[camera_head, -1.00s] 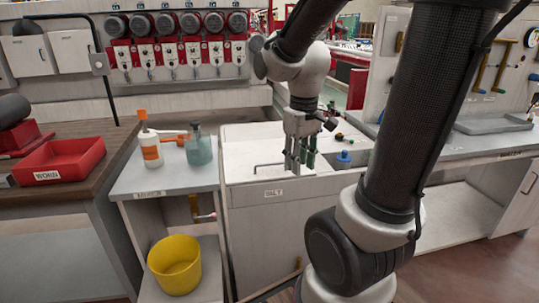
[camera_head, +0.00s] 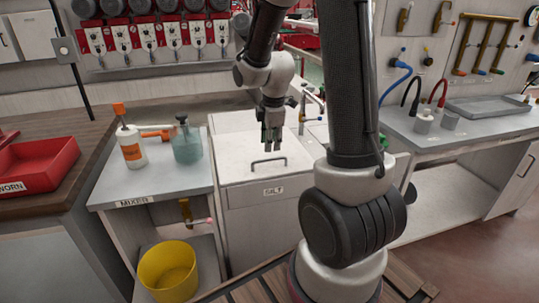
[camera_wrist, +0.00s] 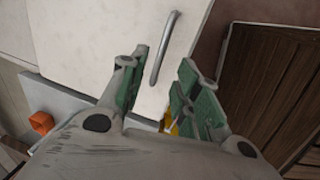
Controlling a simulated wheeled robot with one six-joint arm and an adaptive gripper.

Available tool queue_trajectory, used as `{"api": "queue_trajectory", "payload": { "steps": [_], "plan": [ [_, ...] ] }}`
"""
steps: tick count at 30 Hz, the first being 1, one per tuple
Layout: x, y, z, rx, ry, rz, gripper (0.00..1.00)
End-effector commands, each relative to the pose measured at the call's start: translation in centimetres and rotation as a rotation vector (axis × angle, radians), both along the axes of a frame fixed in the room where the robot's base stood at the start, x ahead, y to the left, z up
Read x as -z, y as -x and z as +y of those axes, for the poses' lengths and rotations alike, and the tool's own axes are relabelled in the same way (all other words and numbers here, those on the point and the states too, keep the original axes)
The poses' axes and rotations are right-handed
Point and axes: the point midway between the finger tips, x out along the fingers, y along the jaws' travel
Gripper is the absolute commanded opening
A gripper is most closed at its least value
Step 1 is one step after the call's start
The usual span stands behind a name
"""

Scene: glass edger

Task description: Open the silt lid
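The silt lid (camera_head: 238,160) is a white, flat panel on top of the white cabinet with the SILT label (camera_head: 273,191). It lies closed. Its grey bar handle (camera_head: 268,164) is near the front edge; in the wrist view the handle (camera_wrist: 163,48) runs upright beyond my fingers, on the white lid (camera_wrist: 100,40). My gripper (camera_head: 272,146) points down over the lid, behind the handle in the head view. In the wrist view my gripper (camera_wrist: 165,85) has its two green-padded fingers apart, with nothing between them. The handle appears clear of both fingers.
At left is the mixer bench (camera_head: 152,184) with an orange-capped bottle (camera_head: 131,150) and a teal jug (camera_head: 187,143). A yellow bucket (camera_head: 168,271) stands below. A tap (camera_head: 310,105) rises behind the lid. Wooden slats (camera_head: 245,293) cover the floor in front.

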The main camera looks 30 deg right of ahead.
Motion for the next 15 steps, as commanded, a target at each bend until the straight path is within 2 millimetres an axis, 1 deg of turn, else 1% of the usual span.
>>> {"api": "queue_trajectory", "payload": {
  "steps": [3, 9, 12, 15],
  "plan": [
    [2.2, -0.2, -0.1, 0.001, -0.001, 0.007, 0.32],
    [5.1, -0.8, -0.3, 0.003, -0.002, 0.006, 0.32],
    [5.9, -1.0, -0.3, 0.003, -0.002, 0.004, 0.32],
    [6.3, -1.1, -0.3, 0.003, -0.001, 0.003, 0.32]
  ]
}}
